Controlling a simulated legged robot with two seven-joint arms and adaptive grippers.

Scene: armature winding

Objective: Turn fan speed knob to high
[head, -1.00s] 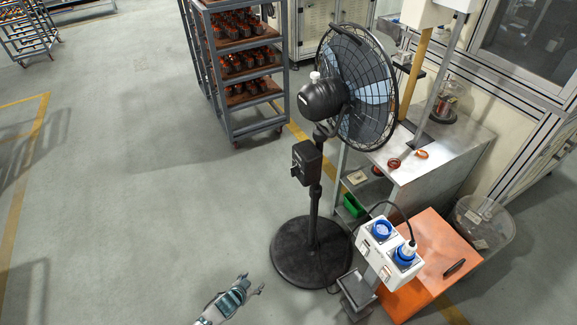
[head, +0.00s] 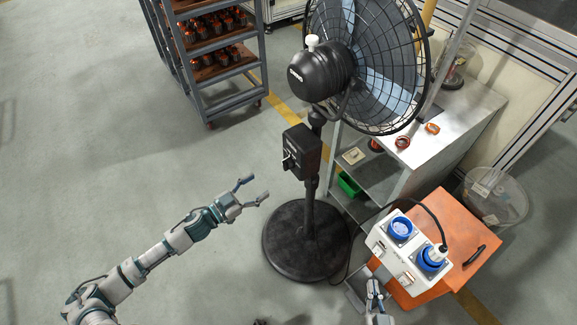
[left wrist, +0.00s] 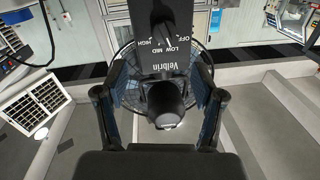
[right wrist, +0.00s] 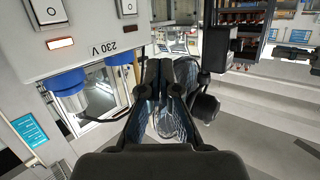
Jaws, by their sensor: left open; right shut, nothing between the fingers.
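A black pedestal fan stands in the head view, with its control box (head: 303,153) on the pole. The fan speed knob (head: 288,161) is on the box's left side. In the left wrist view, the box face reads Velbrin, OFF, LOW, MID and HIGH, upside down, around the dark knob (left wrist: 163,33). My right gripper (head: 377,289) is shut and empty, in front of the socket box.
The fan's round base (head: 300,243) is on the floor. A grey rack (head: 215,60) stands behind. Floor at left is clear.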

